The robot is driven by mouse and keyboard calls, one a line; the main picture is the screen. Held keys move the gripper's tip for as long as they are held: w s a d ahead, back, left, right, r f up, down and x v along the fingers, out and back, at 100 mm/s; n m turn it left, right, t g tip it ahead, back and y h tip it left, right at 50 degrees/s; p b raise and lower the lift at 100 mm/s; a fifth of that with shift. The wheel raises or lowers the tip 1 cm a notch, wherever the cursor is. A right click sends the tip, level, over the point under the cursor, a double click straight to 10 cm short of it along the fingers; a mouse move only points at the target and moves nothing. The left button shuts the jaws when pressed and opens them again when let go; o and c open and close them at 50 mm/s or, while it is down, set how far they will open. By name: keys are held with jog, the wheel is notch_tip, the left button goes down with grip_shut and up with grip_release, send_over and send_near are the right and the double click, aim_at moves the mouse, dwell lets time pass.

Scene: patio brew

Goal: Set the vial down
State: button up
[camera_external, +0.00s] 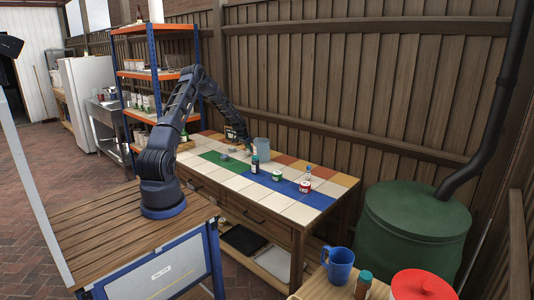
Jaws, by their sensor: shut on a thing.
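My gripper (249,148) is at the end of my dark arm, low over the tiled table (262,192) near its back middle. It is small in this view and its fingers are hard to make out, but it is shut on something. A small dark vial with a pale label (255,165) shows right at and below the fingertips. It looks upright. I cannot tell whether its base touches the tiles.
A grey canister (262,149) stands close behind the gripper. On the table are a green-and-white jar (277,176), a red-and-white jar (305,186) and a small blue-capped bottle (309,172). The white front tiles are mostly clear. A wooden fence (330,95) rises behind.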

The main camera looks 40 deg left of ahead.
jog(key=shift+f, duration=0.1)
jog(key=o, duration=1)
jog(key=v, duration=1.2)
